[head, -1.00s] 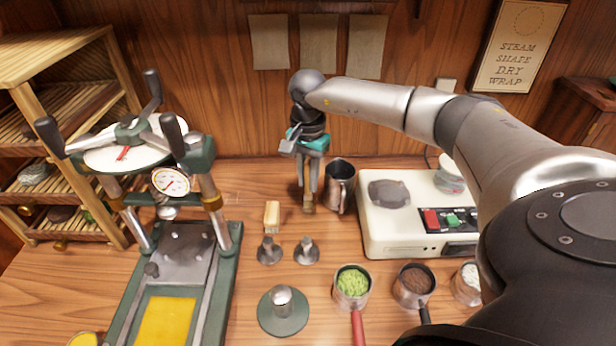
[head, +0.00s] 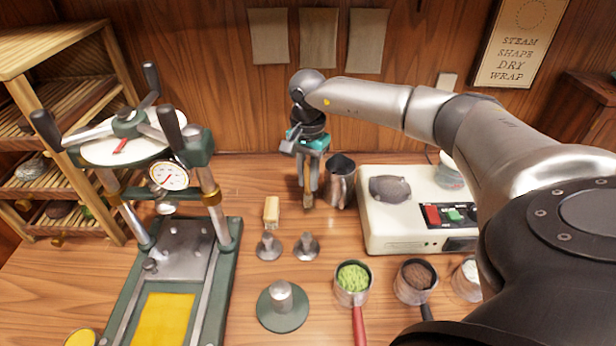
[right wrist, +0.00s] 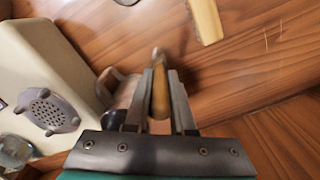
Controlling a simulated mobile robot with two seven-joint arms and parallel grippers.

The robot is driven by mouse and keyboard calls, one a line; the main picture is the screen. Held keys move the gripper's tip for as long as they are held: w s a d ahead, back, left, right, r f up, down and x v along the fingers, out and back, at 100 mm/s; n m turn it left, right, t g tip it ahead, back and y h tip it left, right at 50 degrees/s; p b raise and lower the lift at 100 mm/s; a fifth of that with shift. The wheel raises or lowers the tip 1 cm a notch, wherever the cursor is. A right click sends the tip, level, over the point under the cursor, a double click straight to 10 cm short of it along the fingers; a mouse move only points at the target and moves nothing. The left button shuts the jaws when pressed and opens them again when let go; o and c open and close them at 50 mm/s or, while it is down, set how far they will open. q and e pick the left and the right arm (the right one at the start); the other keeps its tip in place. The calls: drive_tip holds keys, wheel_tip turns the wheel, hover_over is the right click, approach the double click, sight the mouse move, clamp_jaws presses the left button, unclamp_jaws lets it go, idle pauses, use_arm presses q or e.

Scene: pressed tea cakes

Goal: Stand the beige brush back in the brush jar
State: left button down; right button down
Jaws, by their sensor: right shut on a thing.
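My right gripper (head: 309,190) is shut on a slim tan wooden piece, which I take as the beige brush (head: 307,201). It points down between the fingers, and its lower end is close to the table. In the right wrist view the brush (right wrist: 160,96) shows between the two fingers of my gripper (right wrist: 160,85). A dark-mouthed metal vessel (head: 341,184) stands upright just right of the gripper; I cannot tell whether it is the brush jar. It also shows in the right wrist view (right wrist: 122,98), partly behind the fingers. The brush is outside it. My left gripper is out of view.
A beige block (head: 271,212) stands left of the gripper, behind two metal stampers (head: 269,248). A white appliance (head: 400,235) stands to the right. Pots of green (head: 353,279) and brown (head: 416,277) stuff stand in front. A green press (head: 226,270) fills the left.

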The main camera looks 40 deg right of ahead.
drive_tip(key=c, duration=0.7)
unclamp_jaws()
wheel_tip(320, 180, up, 15)
drive_tip(key=shift+r+p, duration=0.15)
drive_tip(key=shift+p, duration=0.65)
